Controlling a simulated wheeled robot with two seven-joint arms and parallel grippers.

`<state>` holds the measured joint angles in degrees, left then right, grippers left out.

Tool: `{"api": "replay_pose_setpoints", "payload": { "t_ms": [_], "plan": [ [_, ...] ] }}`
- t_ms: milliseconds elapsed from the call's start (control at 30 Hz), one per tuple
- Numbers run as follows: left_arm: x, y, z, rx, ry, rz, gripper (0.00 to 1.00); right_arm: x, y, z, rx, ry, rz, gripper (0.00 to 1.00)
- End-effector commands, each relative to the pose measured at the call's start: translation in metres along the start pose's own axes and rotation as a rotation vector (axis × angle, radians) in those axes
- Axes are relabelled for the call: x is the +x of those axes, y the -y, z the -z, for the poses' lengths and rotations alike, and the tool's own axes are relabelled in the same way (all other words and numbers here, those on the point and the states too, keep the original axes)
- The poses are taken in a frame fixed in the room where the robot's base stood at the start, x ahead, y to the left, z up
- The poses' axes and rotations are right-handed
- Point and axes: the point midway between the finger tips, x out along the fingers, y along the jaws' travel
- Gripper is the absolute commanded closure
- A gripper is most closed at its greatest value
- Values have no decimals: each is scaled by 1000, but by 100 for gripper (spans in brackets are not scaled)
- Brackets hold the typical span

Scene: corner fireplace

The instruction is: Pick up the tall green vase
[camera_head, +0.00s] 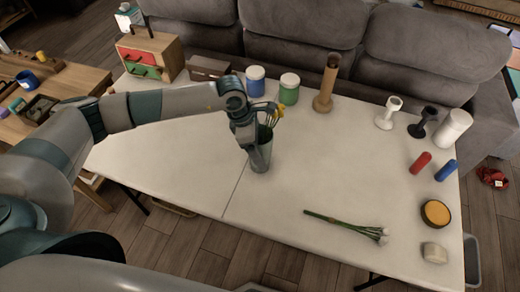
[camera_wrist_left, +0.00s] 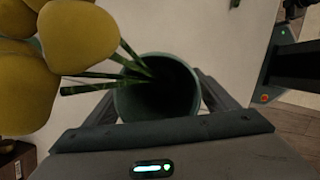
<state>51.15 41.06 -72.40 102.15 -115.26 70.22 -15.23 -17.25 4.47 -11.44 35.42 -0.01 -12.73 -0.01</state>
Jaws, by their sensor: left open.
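The tall green vase (camera_head: 261,158) stands upright on the white table, looking grey-green, with yellow flowers (camera_head: 273,115) in it. My left gripper (camera_head: 254,138) is at its upper part, pointing down. In the left wrist view the vase's round open mouth (camera_wrist_left: 150,98) lies between the two open fingers (camera_wrist_left: 157,95). I cannot tell whether the fingers touch its wall. Several yellow blooms (camera_wrist_left: 75,35) and green stems fill the upper left of that view. The gripper hides part of the vase's rim in the head view. My right gripper is not in view.
Blue (camera_head: 255,82) and green (camera_head: 289,88) jars and a brown wooden holder (camera_head: 325,90) stand behind the vase. White flowers (camera_head: 350,226) lie at front right. Cups, cylinders and a round yellow-topped item (camera_head: 435,213) sit further right. The table's front left is clear.

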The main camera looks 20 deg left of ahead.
Motion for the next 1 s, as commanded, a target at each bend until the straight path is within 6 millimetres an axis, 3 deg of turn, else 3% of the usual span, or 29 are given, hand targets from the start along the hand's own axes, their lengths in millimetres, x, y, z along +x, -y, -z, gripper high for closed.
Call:
{"api": "replay_pose_setpoints", "payload": {
  "t_ms": [467,667,1000],
  "plan": [
    [1,0,0,0,0,0,21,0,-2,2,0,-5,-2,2],
    [1,0,0,0,0,0,66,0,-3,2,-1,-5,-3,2],
    [0,0,0,0,1,-1,69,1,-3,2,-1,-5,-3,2]
  ]
}}
